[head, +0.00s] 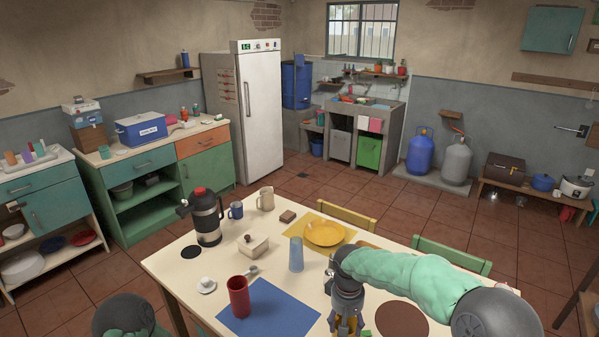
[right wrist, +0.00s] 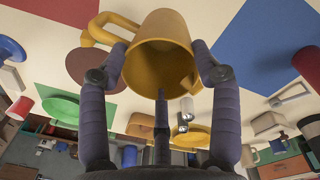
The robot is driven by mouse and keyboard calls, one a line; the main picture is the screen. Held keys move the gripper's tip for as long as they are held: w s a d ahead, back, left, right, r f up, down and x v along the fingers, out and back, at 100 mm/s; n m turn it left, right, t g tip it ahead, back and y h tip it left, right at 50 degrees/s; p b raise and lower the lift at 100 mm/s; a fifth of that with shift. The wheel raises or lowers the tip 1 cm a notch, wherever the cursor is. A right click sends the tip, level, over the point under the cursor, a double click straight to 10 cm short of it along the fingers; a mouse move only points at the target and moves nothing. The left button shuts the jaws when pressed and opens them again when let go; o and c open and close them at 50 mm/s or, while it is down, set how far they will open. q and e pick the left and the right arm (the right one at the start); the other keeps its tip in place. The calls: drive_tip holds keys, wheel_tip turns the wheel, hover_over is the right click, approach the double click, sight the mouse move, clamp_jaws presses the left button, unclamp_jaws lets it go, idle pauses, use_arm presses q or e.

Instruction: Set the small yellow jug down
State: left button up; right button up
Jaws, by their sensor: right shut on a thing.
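The small yellow jug (right wrist: 165,28) fills the upper middle of the right wrist view, its open mouth facing the camera and its handle on the left. My right gripper (right wrist: 160,62) is shut on it, a finger on each side of its body. In the head view my right gripper (head: 346,322) is at the table's front edge of the picture, right of the blue mat. Only a bit of yellow shows between its fingers there. Whether the jug touches the table is hidden. My left gripper is out of view.
The cream table (head: 185,280) carries a red cup (head: 239,297) on a blue mat (head: 275,312), a blue tumbler (head: 296,254) and a yellow plate (head: 324,233). A brown round mat (head: 402,319) lies right of my right gripper. A flask (head: 206,220) stands at the back left.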

drive_tip(key=s+d+f+m, duration=0.3)
drive_tip(key=s+d+f, duration=0.2)
drive_tip(key=s+f, duration=0.3)
drive_tip(key=shift+s+d+m, duration=0.25)
drive_tip(key=shift+s+m, duration=0.05)
idle(0.4)
